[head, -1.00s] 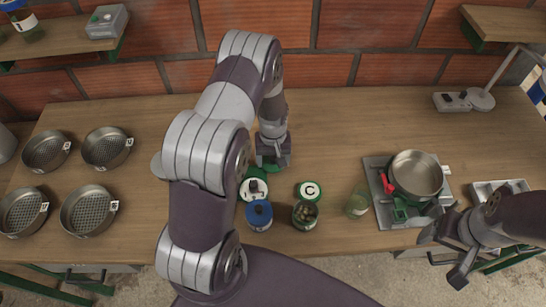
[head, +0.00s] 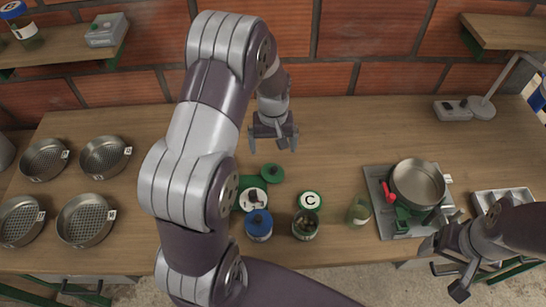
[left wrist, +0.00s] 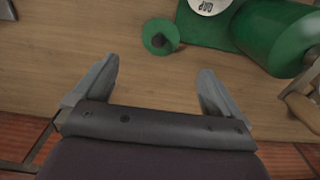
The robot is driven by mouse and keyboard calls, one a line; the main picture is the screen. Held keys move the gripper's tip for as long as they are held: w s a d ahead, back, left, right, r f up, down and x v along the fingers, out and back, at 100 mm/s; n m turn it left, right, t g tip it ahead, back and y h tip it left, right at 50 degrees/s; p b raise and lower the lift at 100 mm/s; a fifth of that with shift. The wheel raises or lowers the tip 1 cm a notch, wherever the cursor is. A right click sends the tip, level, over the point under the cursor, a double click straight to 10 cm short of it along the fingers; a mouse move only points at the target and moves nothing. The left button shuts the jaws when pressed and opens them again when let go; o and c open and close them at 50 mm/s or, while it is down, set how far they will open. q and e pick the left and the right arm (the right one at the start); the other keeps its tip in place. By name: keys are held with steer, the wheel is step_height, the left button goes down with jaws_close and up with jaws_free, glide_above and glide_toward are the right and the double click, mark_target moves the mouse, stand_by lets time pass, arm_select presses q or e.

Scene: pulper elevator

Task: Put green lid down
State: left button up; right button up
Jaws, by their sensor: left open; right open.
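A round green lid with a dark knob (head: 272,172) lies on the wooden table, just behind the row of jars. It also shows in the left wrist view (left wrist: 158,38), beyond my open fingers. My left gripper (head: 274,143) is open and empty, behind the lid and apart from it. In the left wrist view the jaws (left wrist: 150,85) stand wide with bare table between them. My right gripper (head: 446,270) is open and empty at the table's front edge on the right.
A white-topped jar (head: 252,199), a blue-lidded jar (head: 258,225), an open jar (head: 305,225), a lid marked C (head: 310,200) and a glass (head: 359,211) stand in front. A pan (head: 418,184) is at right, several sieves (head: 86,220) at left. The back middle is clear.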

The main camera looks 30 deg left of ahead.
arm_select(q)
steer(key=s+d+r+m, duration=0.3)
steer(key=s+d+r, duration=0.1)
steer(key=s, duration=0.2)
steer(key=s+d+r+m+t, duration=0.1)
steer(key=s+d+r+m, duration=0.2)
steer(key=s, duration=0.4)
steer(key=shift+s+d+r+m, duration=0.2)
steer(key=shift+d+r+m, duration=0.15)
steer(key=shift+d, duration=0.2)
